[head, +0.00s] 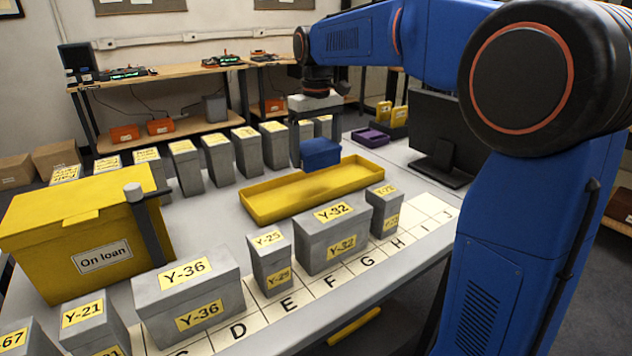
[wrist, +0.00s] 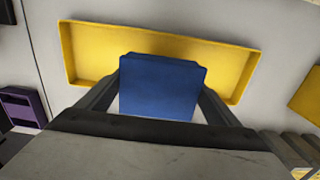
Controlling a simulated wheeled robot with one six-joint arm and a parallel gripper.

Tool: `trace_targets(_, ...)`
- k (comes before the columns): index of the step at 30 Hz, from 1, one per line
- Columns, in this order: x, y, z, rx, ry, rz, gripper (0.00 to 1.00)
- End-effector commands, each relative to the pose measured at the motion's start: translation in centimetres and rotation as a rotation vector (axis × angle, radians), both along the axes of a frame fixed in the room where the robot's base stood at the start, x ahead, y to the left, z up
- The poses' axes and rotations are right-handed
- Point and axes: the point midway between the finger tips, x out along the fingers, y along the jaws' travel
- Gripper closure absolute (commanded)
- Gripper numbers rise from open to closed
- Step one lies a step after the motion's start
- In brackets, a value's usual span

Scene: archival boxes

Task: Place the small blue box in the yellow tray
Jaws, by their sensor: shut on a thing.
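The small blue box (head: 320,153) is held between the fingers of my gripper (head: 318,140). In the wrist view the blue box (wrist: 160,88) sits between the two dark fingers of my gripper (wrist: 160,95). The yellow tray (head: 262,212) lies on the table, long, shallow and empty where I can see it. In the head view the box appears above the tray's back edge. In the wrist view the box covers the middle of the near side of the tray (wrist: 85,78). The exact height of the box above the tray is hard to tell.
A row of grey boxes (head: 248,152) stands behind the tray. Labelled grey boxes, including Y-32 (head: 334,241) and Y-36 (head: 188,302), stand in front on lettered squares. A yellow On loan box (head: 60,270) is at left, a monitor (head: 447,135) and purple tray (head: 371,138) at right.

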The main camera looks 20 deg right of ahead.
Motion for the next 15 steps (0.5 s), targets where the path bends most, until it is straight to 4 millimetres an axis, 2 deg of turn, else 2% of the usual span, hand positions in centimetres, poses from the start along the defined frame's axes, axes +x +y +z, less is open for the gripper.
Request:
trace_targets(3, 0.0, 0.0, -2.0, -0.001, 0.002, 0.000, 0.42)
trace_targets(6, 0.0, 0.0, -3.2, 0.000, 0.001, 0.000, 0.42)
trace_targets(11, 0.0, 0.0, -4.1, 0.000, 0.000, 0.000, 0.42)
trace_targets(15, 0.0, 0.0, -5.5, -0.001, 0.002, 0.000, 0.42)
